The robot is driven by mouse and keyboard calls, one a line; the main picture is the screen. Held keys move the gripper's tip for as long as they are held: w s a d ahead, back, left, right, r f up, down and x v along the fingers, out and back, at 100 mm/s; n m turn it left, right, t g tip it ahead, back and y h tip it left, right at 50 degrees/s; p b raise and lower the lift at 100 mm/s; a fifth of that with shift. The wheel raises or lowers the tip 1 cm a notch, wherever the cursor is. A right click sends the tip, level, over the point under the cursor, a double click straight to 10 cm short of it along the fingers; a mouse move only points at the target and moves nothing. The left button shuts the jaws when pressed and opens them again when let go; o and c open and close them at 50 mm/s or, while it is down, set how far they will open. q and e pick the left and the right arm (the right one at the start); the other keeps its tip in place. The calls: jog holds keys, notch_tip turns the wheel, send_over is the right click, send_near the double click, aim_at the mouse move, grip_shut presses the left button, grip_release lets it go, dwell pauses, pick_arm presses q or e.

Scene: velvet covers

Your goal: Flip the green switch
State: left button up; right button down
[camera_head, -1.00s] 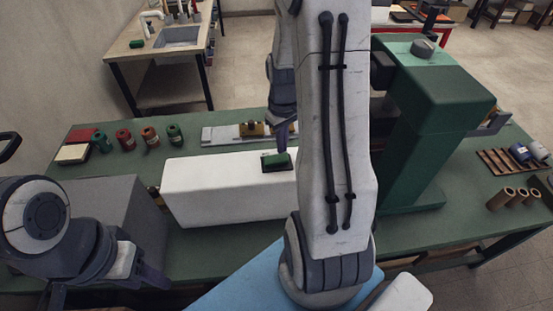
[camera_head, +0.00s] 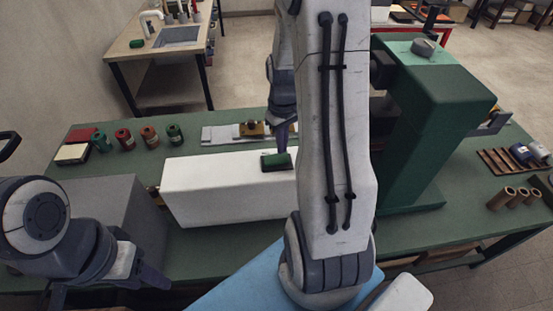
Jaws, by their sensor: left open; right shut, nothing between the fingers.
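The green switch (camera_head: 277,161) sits on top of a long white box (camera_head: 215,187) near its right end. My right gripper (camera_head: 282,148) points down onto the switch from above, with its fingertips at the switch's back edge; I cannot tell if they touch it. It is shut with nothing visible between the fingers. My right arm hides the right end of the white box. My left gripper (camera_head: 160,280) is low at the left, in front of a grey box, away from the switch. Its fingers are hard to make out.
The green worktable (camera_head: 200,248) carries a grey box (camera_head: 125,200), several spools (camera_head: 124,139) at the back left and a big green machine (camera_head: 425,130) to the right of my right arm. A metal rail with a brass block (camera_head: 252,129) lies behind the white box.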

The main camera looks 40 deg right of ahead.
aim_at(281, 157)
jog(key=shift+f+b, duration=0.85)
jog(key=shift+f, duration=0.35)
dwell(0.3)
notch_tip(281, 157, up, 7)
jog(key=p, duration=0.6)
jog(key=shift+r, duration=0.1)
dwell(0.6)
jog(key=s+a+n+b, duration=0.1)
jog(key=a+n+b, duration=0.3)
jog(key=a, duration=1.4)
jog(key=s+a+n+y+b, duration=0.1)
jog(key=s+a+n+b, duration=0.2)
jog(key=s+a, duration=1)
jog(key=s+b, duration=0.2)
jog(key=b, duration=0.1)
jog(key=shift+s+f, duration=0.15)
jog(key=shift+f, duration=0.2)
